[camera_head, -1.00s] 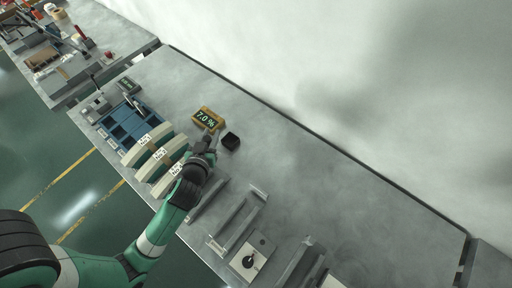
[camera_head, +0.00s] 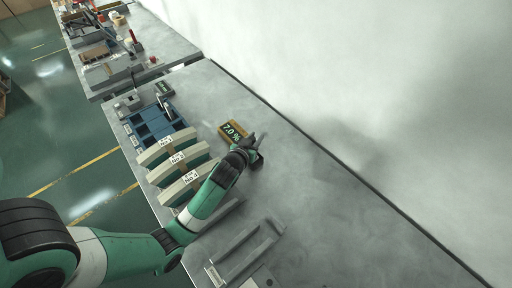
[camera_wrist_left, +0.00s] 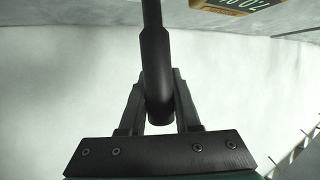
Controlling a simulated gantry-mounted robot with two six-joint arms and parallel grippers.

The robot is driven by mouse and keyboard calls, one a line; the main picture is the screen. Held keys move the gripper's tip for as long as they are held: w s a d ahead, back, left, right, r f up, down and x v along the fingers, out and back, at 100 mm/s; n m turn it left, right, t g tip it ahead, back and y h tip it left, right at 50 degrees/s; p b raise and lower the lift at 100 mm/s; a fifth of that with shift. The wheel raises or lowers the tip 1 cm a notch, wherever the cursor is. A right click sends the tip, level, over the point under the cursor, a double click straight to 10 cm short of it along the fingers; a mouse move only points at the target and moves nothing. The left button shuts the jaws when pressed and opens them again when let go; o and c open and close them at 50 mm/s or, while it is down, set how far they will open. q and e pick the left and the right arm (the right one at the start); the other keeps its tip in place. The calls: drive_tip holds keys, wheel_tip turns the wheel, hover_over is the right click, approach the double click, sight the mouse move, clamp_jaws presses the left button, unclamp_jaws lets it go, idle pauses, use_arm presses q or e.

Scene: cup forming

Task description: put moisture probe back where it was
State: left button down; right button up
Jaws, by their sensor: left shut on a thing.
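The moisture probe (camera_wrist_left: 156,70) is a dark rod with a thicker handle. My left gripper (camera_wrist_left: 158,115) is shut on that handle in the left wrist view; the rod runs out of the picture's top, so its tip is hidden. In the head view my left gripper (camera_head: 250,147) is just right of the yellow meter (camera_head: 232,132), whose display reads 7.0 %. A small black block (camera_head: 258,163) shows partly from behind the gripper. I cannot tell whether the probe touches it. The meter's lower edge also shows in the left wrist view (camera_wrist_left: 232,6). My right gripper is not in view.
Several curved pale pieces with labels (camera_head: 178,158) stand left of my left arm, beside a blue compartment tray (camera_head: 155,124). Grey metal rails (camera_head: 245,250) lie at the front. The bench (camera_head: 320,200) to the right is bare, up to the wall.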

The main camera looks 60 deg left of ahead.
use_arm(q)
drive_tip(key=shift+w+a+f, duration=0.25)
drive_tip(key=shift+w+f, duration=0.05)
drive_tip(key=shift+f, duration=0.05)
drive_tip(key=shift+a+f+b, duration=0.15)
drive_tip(key=shift+f+b, duration=0.7)
drive_tip(key=shift+f, duration=0.9)
drive_tip(key=shift+w, duration=0.1)
drive_tip(key=shift+f, duration=0.15)
drive_tip(key=c, duration=0.6)
unclamp_jaws()
